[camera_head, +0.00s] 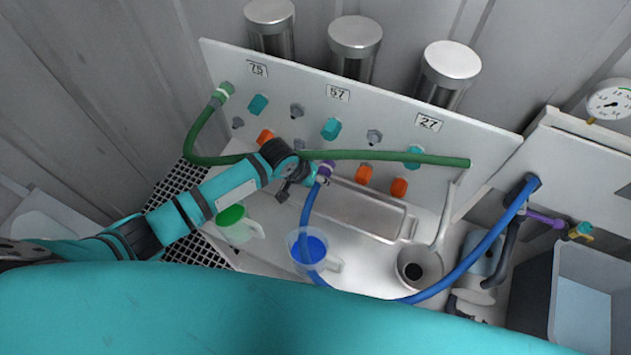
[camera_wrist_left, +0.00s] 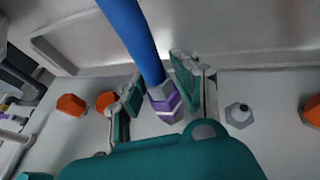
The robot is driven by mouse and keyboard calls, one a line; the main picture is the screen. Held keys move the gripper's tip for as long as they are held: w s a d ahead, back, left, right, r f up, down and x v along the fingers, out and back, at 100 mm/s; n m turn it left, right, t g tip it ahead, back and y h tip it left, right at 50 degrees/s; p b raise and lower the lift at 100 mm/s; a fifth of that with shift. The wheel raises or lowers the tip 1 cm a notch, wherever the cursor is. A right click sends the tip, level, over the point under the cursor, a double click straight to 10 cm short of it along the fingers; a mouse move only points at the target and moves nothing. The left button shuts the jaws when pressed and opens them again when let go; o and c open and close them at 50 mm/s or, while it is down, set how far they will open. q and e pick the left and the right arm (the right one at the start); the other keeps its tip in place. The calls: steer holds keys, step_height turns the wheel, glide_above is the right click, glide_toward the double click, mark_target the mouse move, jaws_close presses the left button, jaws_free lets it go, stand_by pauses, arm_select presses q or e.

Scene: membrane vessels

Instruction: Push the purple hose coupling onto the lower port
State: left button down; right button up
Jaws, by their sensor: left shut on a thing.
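The purple hose coupling (camera_head: 326,167) is at the end of a blue hose (camera_head: 308,212), in front of the white panel (camera_head: 470,140). My left gripper (camera_head: 309,180) is shut on it. In the left wrist view the purple coupling (camera_wrist_left: 165,104) sits between the fingers of my left gripper (camera_wrist_left: 158,88), its end towards the panel. The port behind it is hidden, and I cannot tell whether the coupling touches it. A bare grey port (camera_wrist_left: 240,114) shows beside the right finger. My right gripper is not in view.
A green hose (camera_head: 400,157) crosses just above the gripper. Orange caps (camera_head: 364,174) stand close to the right of the coupling. A jug with blue contents (camera_head: 313,250) and a jug with a green top (camera_head: 232,217) are below.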

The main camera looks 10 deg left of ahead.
arm_select(q)
steer(key=shift+w, duration=0.35)
steer(key=shift+w+d+b, duration=0.15)
steer(key=shift+w+b, duration=0.2)
steer(key=shift+w, duration=0.15)
steer(key=c, duration=0.9)
jaws_free()
steer(key=v, duration=1.2)
steer(key=shift+s, duration=0.1)
